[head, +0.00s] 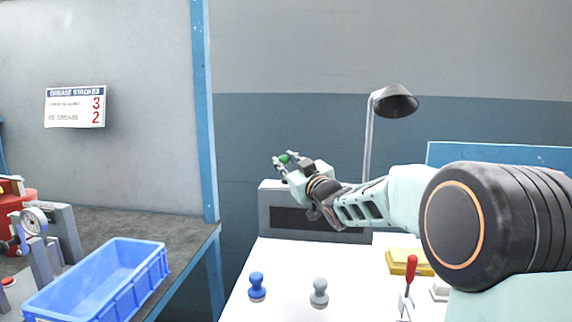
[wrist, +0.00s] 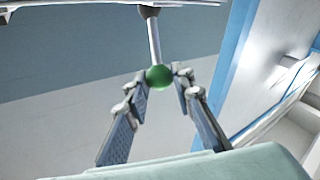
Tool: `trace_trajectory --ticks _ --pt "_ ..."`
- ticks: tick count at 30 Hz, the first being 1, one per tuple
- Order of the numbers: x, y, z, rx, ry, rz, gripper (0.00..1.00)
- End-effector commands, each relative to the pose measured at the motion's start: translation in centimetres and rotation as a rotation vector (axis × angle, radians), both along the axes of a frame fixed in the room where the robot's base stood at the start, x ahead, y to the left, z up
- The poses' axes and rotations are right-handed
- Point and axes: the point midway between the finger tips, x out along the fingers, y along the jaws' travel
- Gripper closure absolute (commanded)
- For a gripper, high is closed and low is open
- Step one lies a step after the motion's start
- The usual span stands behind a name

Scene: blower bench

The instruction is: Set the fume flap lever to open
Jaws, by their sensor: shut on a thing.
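A lever with a green ball knob (wrist: 159,76) on a straight metal rod (wrist: 154,38) shows in the wrist view. The rod runs from the knob to a mount at the top of the picture. My gripper (wrist: 158,84) is shut on the green knob, with one finger on each side of it. In the head view my gripper (head: 285,160) is raised above the grey box at the back of the white bench, and a little of the green knob (head: 284,158) shows between the fingers. The rod and any lever markings cannot be made out in the head view.
A lamp (head: 396,101) rises behind my arm. A blue crate (head: 150,262) sits on the left table.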

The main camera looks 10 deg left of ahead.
Motion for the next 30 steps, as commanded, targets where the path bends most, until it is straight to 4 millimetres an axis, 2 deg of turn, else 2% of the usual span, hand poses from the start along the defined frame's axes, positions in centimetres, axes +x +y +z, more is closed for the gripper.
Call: trace_trajectory --ticks 1,11,12,16,25,30 --pt "0.0 0.1 -0.5 -0.003 0.009 0.0 1.0" --pt "0.0 0.1 -0.7 -0.005 0.012 0.001 1.0" --pt "0.0 0.1 -0.7 -0.004 0.013 0.001 0.74" --pt "0.0 0.1 -0.6 -0.004 0.01 0.001 0.6" --pt "-0.1 0.0 -0.3 -0.002 0.006 0.0 0.6" --pt "-1.1 -0.7 -0.4 -0.003 0.005 -0.001 0.6"
